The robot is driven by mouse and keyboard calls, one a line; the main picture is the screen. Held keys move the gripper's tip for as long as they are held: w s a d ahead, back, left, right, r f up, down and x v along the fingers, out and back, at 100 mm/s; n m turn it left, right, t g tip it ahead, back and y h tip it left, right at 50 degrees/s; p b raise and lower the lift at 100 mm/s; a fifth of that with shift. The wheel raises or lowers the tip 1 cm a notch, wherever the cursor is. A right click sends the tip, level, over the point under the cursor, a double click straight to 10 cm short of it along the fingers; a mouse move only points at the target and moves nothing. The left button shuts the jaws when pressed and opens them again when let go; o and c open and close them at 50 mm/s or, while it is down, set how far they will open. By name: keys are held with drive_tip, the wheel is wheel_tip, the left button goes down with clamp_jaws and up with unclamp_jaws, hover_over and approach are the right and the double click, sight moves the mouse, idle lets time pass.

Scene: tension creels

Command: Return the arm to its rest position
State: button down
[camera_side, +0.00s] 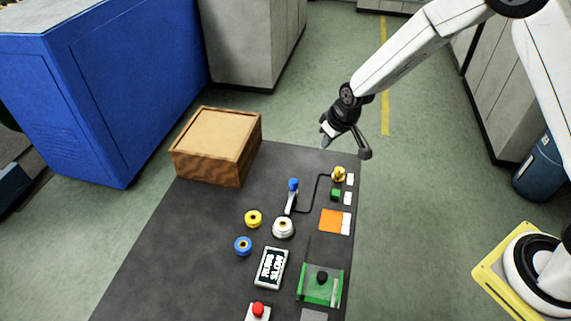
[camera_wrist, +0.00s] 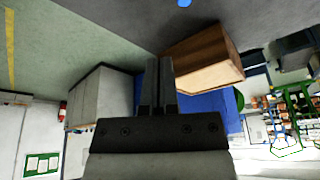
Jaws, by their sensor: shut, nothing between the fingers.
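My gripper (camera_side: 326,141) is in the air above the far right corner of the dark table (camera_side: 160,235) in the side view. It is apart from everything on the table. In the wrist view my gripper (camera_wrist: 159,62) shows its two fingers side by side and closed, with nothing between them. My white arm reaches in from the upper right of the side view.
A wooden box (camera_side: 216,145) stands at the table's far left.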

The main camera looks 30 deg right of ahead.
drive_tip(key=s+d+r, duration=0.1)
drive_tip(key=s+r, duration=0.2)
drive_tip(key=s, duration=0.4)
drive_tip(key=s+d+r+m, duration=0.1)
drive_tip(key=s+d+r, duration=0.1)
drive_tip(key=s, duration=0.5)
drive_tip(key=s+d+r+m+g, duration=0.1)
drive_tip(key=s+d+r, duration=0.1)
drive_tip(key=s, duration=0.5)
drive_tip(key=shift+s+r+h, duration=0.4)
drive_tip(key=shift+r, duration=0.45)
